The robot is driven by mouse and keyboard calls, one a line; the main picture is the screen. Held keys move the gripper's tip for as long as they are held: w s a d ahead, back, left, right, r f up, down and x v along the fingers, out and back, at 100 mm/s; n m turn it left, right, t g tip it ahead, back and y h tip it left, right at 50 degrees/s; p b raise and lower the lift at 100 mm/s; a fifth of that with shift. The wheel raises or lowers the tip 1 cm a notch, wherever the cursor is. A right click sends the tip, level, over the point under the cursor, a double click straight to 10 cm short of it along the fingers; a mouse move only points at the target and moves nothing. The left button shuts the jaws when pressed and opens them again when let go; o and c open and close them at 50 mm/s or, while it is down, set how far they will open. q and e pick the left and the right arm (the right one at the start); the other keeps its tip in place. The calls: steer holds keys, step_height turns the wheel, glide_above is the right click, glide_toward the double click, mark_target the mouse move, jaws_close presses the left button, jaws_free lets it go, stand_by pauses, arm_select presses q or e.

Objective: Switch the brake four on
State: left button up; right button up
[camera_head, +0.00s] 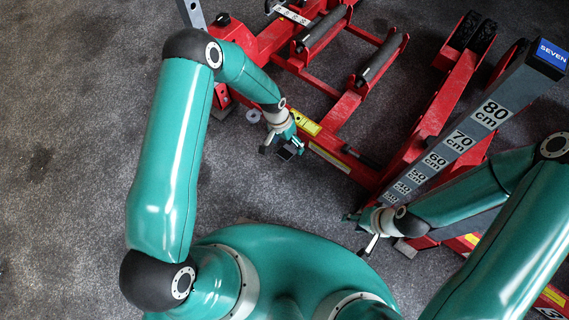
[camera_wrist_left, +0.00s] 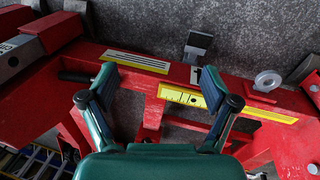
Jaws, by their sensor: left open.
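A grey, flat pedal-like pad on a short stem (camera_wrist_left: 200,42) juts from the red jack frame (camera_wrist_left: 235,90) toward the floor. It may be brake four, but no label on it is readable. My left gripper (camera_wrist_left: 153,85) is open and empty above the frame, its right finger near the pad's stem in the left wrist view. Contact cannot be told. My right gripper (camera_head: 362,231) has spread fingers beside the jack's lower end.
The red jack frame fills the upper right of the head view. A grey ring (camera_head: 253,115) lies left of the left gripper. Dark floor (camera_head: 70,150) is free at the left.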

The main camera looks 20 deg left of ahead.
mark_target(284, 154)
arm_select(q)
steer(key=w+a+f+m+y+b, duration=0.15)
steer(key=w+a+f+b, duration=0.25)
steer(key=w+f+b, duration=0.45)
steer(key=shift+n+y, duration=0.25)
steer(key=shift+y, duration=0.2)
steer(key=f+b, duration=0.1)
steer(key=f, duration=0.4)
steer(key=f+b, duration=0.2)
steer(key=f, duration=0.4)
steer(key=s+f+b, duration=0.1)
steer(key=f+b, duration=0.1)
steer(key=f, duration=0.4)
steer(key=shift+d+f, duration=0.1)
steer(key=shift+d, duration=0.15)
arm_select(e)
step_height(284, 154, down, 17)
